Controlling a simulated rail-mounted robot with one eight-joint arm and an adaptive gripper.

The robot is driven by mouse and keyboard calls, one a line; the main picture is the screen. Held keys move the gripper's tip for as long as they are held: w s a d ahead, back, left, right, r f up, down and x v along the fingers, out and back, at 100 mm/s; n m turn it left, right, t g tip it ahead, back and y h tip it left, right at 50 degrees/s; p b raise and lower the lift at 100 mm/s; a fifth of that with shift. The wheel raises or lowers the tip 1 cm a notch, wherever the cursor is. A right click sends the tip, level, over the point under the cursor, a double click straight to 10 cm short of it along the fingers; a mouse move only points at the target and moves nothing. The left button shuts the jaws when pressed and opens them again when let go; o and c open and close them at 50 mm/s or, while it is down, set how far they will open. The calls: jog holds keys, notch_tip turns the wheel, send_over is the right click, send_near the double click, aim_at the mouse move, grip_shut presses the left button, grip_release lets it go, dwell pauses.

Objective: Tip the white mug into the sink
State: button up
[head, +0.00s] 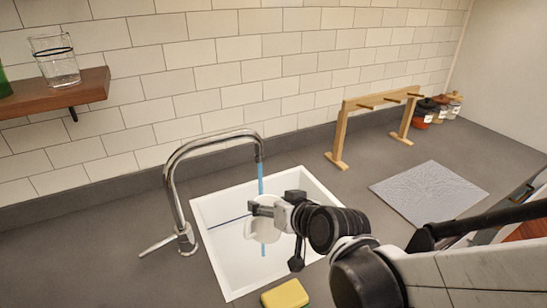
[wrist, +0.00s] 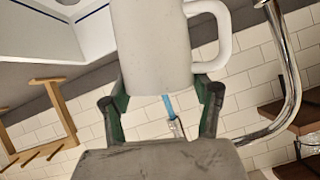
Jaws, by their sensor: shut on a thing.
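The white mug (head: 262,226) is held above the white sink (head: 215,262) in the head view, partly hidden by my gripper (head: 268,208). In the wrist view the mug (wrist: 155,45) fills the top middle, its handle at the right, between the two fingers of my gripper (wrist: 161,88). My gripper is shut on the mug's body. The mug's opening is not visible, so its contents and exact tilt are unclear. A blue stream (head: 261,178) hangs from the faucet (head: 172,175) and shows above and below the mug; whether it touches the mug is unclear.
A yellow-green sponge (head: 285,295) lies at the sink's front edge. A wooden rack (head: 345,130), several jars (head: 425,112) and a grey mat (head: 430,192) stand or lie to the right. A wooden shelf (head: 85,92) with a glass (head: 57,65) is at upper left. The left counter is clear.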

aim_at(275, 199)
jog(key=shift+w+d+f+m+g+y, duration=0.15)
jog(key=shift+w+d+m+g, duration=0.25)
jog(key=shift+w, duration=0.25)
jog(key=shift+w+d+f+m+g+y, duration=0.2)
jog(key=shift+w+d+g, duration=0.1)
jog(key=shift+w+d, duration=0.25)
jog(key=w+f, duration=0.1)
jog(key=d+f+m+g+b, duration=0.1)
jog(key=w+f+g+y+b, duration=0.1)
jog(key=shift+w+d+f+m, duration=0.15)
jog(key=shift+w+f+m, duration=0.2)
jog(key=shift+f+m, duration=0.05)
jog(key=f+g+b, duration=0.1)
jog(key=w+f+m+g+y+b, duration=0.1)
jog(key=shift+w+d+b, duration=0.1)
jog(key=shift+d+b, duration=0.3)
jog(key=shift+m, duration=0.3)
